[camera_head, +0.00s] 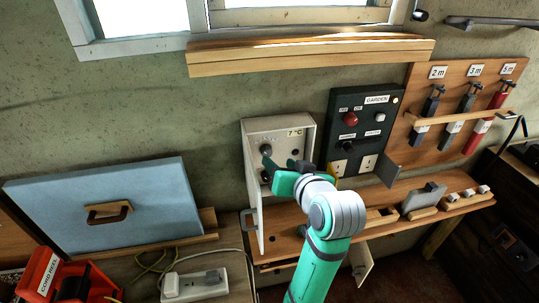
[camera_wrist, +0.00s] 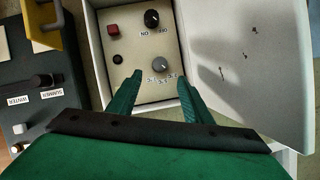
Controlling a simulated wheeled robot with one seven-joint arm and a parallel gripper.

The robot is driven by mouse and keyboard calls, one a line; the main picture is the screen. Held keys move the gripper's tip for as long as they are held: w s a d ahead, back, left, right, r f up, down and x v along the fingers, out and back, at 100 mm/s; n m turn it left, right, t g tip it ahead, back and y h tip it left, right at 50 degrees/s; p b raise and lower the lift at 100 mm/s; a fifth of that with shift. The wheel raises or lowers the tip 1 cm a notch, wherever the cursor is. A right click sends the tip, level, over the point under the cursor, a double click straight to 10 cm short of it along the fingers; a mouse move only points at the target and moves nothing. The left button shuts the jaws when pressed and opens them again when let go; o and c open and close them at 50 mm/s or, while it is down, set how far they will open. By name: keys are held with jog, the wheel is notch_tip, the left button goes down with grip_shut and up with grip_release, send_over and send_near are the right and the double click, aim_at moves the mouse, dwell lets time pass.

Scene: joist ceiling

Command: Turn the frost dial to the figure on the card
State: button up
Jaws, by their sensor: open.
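The frost dial (camera_head: 266,150) is a grey round knob at the upper left inside an open pale box; it also shows in the wrist view (camera_wrist: 159,65) with small figures around it, too small to read. The card (camera_head: 294,132) at the box's upper right reads 7 °C. My gripper (camera_head: 284,166) is in front of the box, hiding its lower part. In the wrist view my gripper (camera_wrist: 160,77) is open and empty, with the dial between the fingertips in the picture. I see no contact. The dial's pointer setting cannot be read.
The pale box's open door (camera_wrist: 255,70) stands at one side. In the box are a black knob (camera_wrist: 152,18), a red switch (camera_wrist: 113,29) and a small black button (camera_wrist: 118,59). The dark garden panel (camera_head: 362,103) is close on the right. A wooden shelf (camera_head: 285,218) lies below.

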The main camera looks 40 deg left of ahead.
aim_at(268, 153)
jog(key=x, duration=0.9)
jog(key=shift+f, duration=0.15)
jog(key=c, duration=1.1)
